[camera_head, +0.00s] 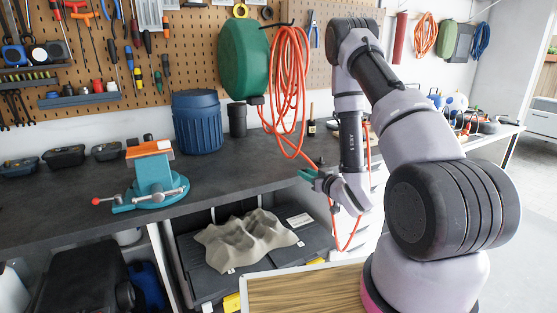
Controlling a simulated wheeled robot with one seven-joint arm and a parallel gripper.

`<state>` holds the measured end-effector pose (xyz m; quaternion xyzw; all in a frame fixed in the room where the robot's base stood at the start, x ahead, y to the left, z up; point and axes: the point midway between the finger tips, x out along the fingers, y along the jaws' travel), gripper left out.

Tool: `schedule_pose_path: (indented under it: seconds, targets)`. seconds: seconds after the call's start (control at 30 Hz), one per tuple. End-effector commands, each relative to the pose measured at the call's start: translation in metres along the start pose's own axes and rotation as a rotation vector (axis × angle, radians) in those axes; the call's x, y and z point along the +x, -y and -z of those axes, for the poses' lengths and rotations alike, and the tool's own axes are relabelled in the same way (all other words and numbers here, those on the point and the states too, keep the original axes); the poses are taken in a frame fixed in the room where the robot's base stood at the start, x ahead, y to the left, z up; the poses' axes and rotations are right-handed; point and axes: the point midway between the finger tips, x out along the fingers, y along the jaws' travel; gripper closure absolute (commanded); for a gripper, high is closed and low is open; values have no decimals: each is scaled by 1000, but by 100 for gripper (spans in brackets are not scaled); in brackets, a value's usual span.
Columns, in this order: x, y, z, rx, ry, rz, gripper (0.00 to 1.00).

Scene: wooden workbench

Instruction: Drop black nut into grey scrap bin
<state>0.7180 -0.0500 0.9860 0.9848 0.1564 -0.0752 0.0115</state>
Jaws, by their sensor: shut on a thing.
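My gripper (308,176) is at the end of my arm, in front of the workbench's front edge, right of the vise. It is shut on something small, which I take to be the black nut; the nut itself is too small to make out. No bin in view is clearly the grey scrap bin. A dark grey cylindrical container (238,121) stands at the back of the bench beside a blue ribbed bin (197,125); I cannot tell whether it is the scrap bin. My gripper is to the right of both and nearer the camera.
A teal vise (153,178) with an orange top sits near the bench's front edge. Small dark trays (64,157) line the back left. An orange hose (289,85) hangs by the green tank (243,60), behind my gripper. The middle of the workbench (235,160) is clear.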

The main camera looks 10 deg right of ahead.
Motion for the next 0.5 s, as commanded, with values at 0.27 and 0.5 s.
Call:
schedule_pose_path:
  seconds: [0.27,0.5]
  targets:
    - [75,3,13,-5,-5,5,100]
    - [118,1,19,-1,-2,1,100]
